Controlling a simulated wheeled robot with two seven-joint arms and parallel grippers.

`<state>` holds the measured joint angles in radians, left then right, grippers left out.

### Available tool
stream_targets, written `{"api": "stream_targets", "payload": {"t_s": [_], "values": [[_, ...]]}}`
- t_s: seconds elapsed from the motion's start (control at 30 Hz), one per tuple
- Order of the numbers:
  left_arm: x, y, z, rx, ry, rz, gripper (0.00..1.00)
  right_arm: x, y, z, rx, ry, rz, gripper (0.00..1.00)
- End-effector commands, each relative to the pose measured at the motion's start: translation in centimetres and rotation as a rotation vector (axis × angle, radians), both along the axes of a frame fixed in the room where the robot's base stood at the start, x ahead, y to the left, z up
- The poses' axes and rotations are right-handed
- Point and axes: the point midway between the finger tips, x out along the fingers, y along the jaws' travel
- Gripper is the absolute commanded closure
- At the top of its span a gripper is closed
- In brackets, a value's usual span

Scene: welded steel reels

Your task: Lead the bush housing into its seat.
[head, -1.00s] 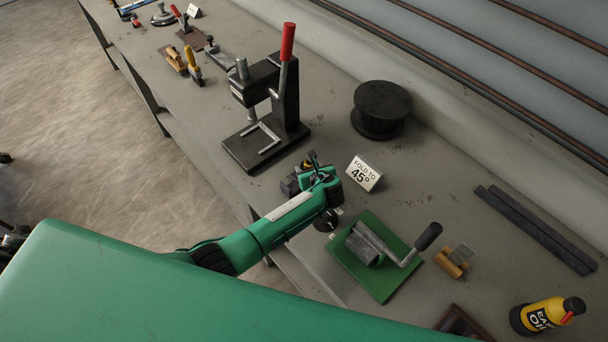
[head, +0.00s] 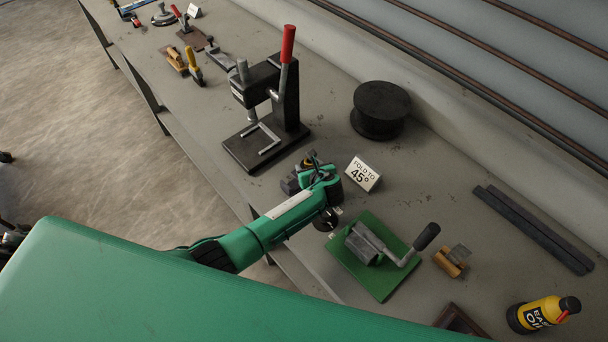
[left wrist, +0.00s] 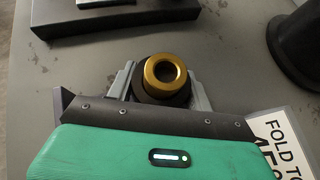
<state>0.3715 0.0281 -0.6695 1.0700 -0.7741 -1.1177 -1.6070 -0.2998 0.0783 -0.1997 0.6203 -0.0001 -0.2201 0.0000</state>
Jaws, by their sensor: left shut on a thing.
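The bush housing (left wrist: 151,76) shows in the left wrist view as a gold ring with a dark round body under it. My left gripper (left wrist: 160,88) is shut on it, with one grey finger on each side. In the head view my left gripper (head: 316,170) is low over the bench, beside a dark block (head: 290,185) in front of the press. The bush housing cannot be made out clearly there. Its underside and the seat are hidden, so I cannot tell whether they touch. My right gripper is not in view.
A black press (head: 270,105) with a red-topped lever stands behind the gripper. A "FOLD TO 45°" card (head: 362,174) stands close to its right. A green plate (head: 365,280) with a cranked tool and a black reel (head: 380,109) are nearby on the bench (head: 445,170).

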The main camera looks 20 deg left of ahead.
Motion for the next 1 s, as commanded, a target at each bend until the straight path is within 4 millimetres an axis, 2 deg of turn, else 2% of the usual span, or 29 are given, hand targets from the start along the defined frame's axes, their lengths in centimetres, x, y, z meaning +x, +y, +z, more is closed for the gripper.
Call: {"api": "stream_targets", "payload": {"t_s": [0.83, 1.0], "values": [[0.2, -0.1, 3.6, 0.000, -0.006, -0.001, 0.75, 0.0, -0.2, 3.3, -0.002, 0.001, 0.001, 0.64], [0.2, 0.0, 4.0, -0.001, -0.007, 0.001, 0.75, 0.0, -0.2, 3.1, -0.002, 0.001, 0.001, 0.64]]}}
